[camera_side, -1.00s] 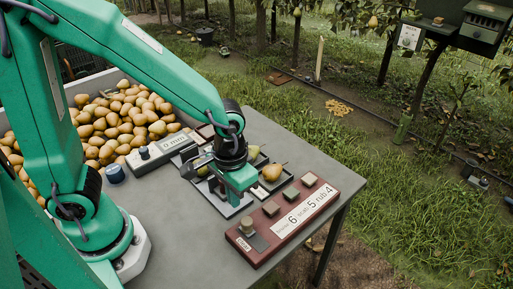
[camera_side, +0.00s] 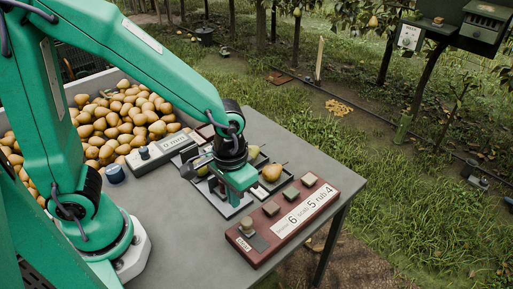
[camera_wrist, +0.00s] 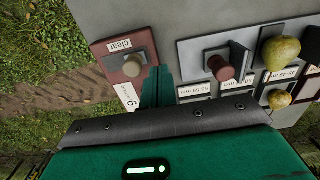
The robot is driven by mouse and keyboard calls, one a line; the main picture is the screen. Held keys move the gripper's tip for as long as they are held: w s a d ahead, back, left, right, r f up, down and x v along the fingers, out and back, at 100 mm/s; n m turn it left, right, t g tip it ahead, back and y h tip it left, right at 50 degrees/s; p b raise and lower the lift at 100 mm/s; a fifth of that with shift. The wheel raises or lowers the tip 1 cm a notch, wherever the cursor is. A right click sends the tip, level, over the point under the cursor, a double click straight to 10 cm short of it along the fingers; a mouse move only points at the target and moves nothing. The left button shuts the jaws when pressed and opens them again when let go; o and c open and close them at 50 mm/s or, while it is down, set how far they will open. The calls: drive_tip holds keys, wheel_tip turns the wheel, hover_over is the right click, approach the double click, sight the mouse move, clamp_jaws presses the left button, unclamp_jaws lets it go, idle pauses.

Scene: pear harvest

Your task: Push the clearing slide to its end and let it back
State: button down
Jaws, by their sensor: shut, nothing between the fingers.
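My gripper (camera_side: 236,202) is shut and empty, pointing down just behind the panel. In the wrist view its green fingertips (camera_wrist: 158,80) are just right of the knob, with what looks like a small gap; contact is hard to judge.
The panel carries several square buttons (camera_side: 291,194) and the numbers 6, 5 and 4. Behind my gripper are grey trays with pears (camera_side: 271,172). Another reddish knob (camera_wrist: 221,68) stands on a grey plate. A crate of pears (camera_side: 125,118) is at the back left. The table's front left is clear.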

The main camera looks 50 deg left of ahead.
sight(248, 220)
drive_tip(key=shift+f, duration=0.15)
drive_tip(key=shift+f, duration=2.2)
drive_tip(key=shift+d, duration=2.2)
idle(1.0)
drive_tip(key=shift+a, duration=0.7)
idle(0.7)
drive_tip(key=shift+a, duration=1.05)
drive_tip(key=shift+a, duration=0.35)
drive_tip(key=shift+a, duration=0.15)
